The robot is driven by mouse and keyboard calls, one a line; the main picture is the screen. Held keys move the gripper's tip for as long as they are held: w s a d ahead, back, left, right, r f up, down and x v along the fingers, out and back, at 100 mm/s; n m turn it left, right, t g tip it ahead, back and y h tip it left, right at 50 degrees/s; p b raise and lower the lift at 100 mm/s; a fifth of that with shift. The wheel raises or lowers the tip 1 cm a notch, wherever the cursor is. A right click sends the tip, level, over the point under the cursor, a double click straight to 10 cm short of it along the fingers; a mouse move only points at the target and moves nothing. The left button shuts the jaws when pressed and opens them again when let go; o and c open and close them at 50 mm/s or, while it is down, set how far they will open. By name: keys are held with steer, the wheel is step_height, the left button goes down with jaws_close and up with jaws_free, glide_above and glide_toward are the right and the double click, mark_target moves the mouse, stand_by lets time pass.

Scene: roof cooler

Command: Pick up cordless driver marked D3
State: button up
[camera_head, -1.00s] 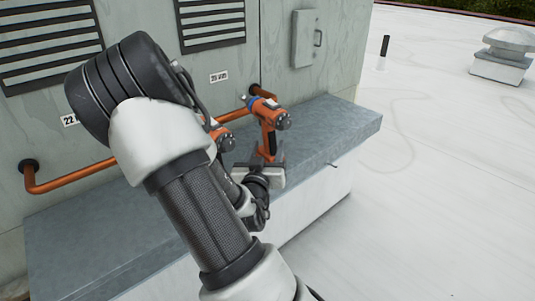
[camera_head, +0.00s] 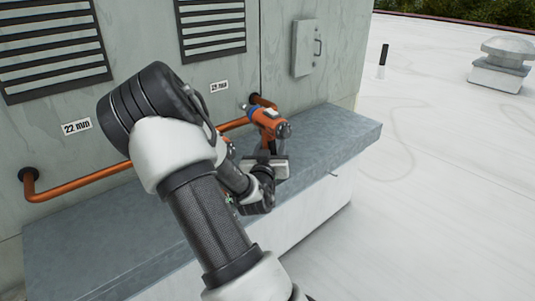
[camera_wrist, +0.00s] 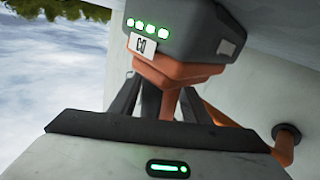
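An orange and grey cordless driver (camera_head: 268,122) stands upright on the grey ledge. In the wrist view its battery base (camera_wrist: 180,25) carries a row of green lights and a white label (camera_wrist: 144,44), upside down, that looks like D3. My gripper (camera_head: 265,165) is at the driver's handle. In the wrist view, the dark fingers of my gripper (camera_wrist: 158,103) lie on either side of the orange handle (camera_wrist: 163,98). Whether they press on it cannot be told. The handle's lower part is hidden by the gripper in the head view.
The grey ledge (camera_head: 335,140) runs along the cooler wall, with a copper pipe (camera_head: 85,180) behind. A handled box (camera_head: 304,48) is on the wall.

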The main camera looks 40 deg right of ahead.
jaws_close()
stand_by(1.1)
steer(key=shift+r, duration=0.2)
